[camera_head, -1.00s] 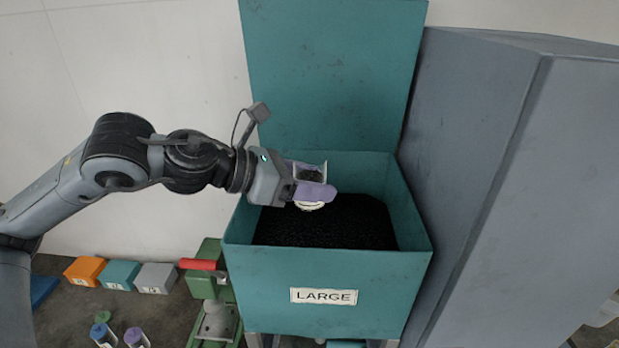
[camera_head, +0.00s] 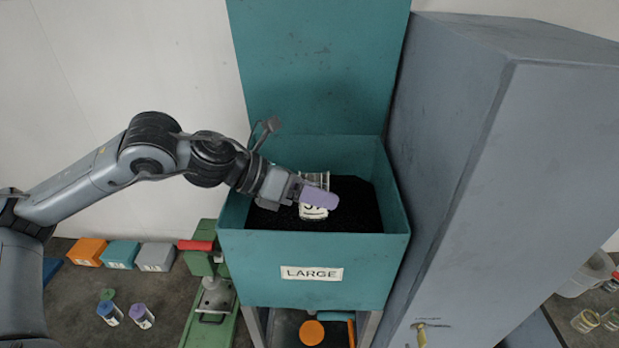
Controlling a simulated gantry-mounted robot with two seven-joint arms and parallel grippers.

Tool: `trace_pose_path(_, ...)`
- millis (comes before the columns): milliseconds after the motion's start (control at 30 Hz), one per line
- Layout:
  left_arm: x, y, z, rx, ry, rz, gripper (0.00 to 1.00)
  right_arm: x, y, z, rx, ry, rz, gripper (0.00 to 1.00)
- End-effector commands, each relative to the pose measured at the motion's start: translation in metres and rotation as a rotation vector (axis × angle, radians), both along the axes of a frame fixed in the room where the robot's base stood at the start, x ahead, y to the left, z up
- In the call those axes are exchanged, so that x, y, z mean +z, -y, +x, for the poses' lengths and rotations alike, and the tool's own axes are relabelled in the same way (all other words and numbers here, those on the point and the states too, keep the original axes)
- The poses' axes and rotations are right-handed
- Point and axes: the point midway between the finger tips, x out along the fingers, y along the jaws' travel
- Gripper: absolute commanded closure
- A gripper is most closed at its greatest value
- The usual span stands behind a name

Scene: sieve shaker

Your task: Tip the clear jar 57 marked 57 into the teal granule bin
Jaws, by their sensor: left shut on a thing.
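The teal bin (camera_head: 318,262) has a LARGE label on its front, a raised lid behind it and dark granules (camera_head: 350,208) inside. My left gripper (camera_head: 312,195) reaches over the bin from the left, with its purple finger pads shut on the clear jar (camera_head: 314,212). The jar carries a white label with dark digits, partly covered by the finger. It is within the bin's opening, above or close to the granules; I cannot tell whether it touches them. Its exact tilt and contents are unclear. My right gripper is not in view.
A tall grey cabinet (camera_head: 480,150) stands close on the bin's right. A green press with a red handle (camera_head: 196,245) is at the left. Orange, teal and grey boxes (camera_head: 120,254) and two small jars (camera_head: 142,316) sit farther left.

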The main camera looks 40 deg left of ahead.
Motion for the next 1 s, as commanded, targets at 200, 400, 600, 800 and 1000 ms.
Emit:
trace_pose_path(200,0.000,0.003,0.001,-0.005,-0.042,-0.040,0.79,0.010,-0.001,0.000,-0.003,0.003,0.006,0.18)
trace_pose_path(400,0.004,0.003,0.000,-0.005,-0.081,-0.077,0.79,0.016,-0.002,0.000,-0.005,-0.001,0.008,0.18)
trace_pose_path(600,0.007,0.004,-0.001,-0.004,-0.127,-0.121,0.79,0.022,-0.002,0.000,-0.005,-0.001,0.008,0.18)
trace_pose_path(800,0.010,0.005,-0.002,-0.005,-0.171,-0.163,0.79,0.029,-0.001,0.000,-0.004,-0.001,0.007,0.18)
trace_pose_path(1000,0.012,0.006,-0.003,-0.004,-0.216,-0.206,0.79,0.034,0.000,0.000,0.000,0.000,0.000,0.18)
